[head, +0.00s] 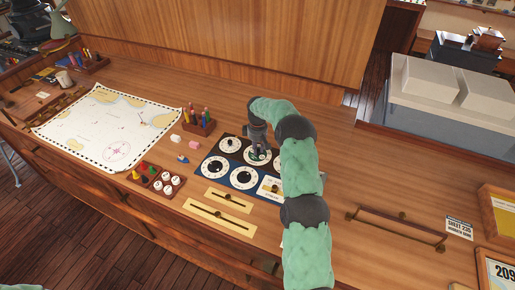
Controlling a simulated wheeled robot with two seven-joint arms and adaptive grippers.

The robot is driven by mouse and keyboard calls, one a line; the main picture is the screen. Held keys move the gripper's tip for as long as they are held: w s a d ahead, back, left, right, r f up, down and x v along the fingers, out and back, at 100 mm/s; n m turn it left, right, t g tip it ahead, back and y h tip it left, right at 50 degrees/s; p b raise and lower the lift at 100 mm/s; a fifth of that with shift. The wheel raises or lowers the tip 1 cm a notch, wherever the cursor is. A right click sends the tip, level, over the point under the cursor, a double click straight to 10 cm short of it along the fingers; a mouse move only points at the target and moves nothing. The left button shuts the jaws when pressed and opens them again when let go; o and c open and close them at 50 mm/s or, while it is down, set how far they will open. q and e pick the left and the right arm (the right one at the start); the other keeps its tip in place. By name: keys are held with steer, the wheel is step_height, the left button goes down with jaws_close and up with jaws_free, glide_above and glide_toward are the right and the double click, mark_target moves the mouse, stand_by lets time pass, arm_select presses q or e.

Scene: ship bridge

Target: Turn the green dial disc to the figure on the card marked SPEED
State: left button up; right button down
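A dark blue and black dial panel (211,163) lies on the wooden desk, with several round white dials. My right arm reaches in from the bottom right, and its gripper (257,149) points down over the upper middle dial (250,159). A little green shows at that dial's centre, under the fingers. The gripper and arm hide much of this dial, so I cannot tell its setting or whether the fingers grip its disc. My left gripper is out of view.
A chart (110,122) lies to the left. A pen holder (198,124) stands just behind the panel. Yellow slotted plates (217,214) and a tray of round tokens (167,184) lie in front. A rail (401,219) and a small card (459,228) are at right.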

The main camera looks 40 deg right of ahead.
steer(key=shift+m, duration=0.3)
steer(key=m+b, duration=0.1)
steer(key=m, duration=0.1)
steer(key=shift+m, duration=0.4)
steer(key=m+b, duration=0.1)
steer(key=m, duration=0.3)
steer(key=shift+m, duration=0.3)
steer(key=m, duration=0.3)
steer(key=shift+m+b, duration=0.3)
steer(key=shift+m, duration=2.1)
steer(key=c, duration=1.1)
jaws_free()
steer(key=shift+r, duration=0.1)
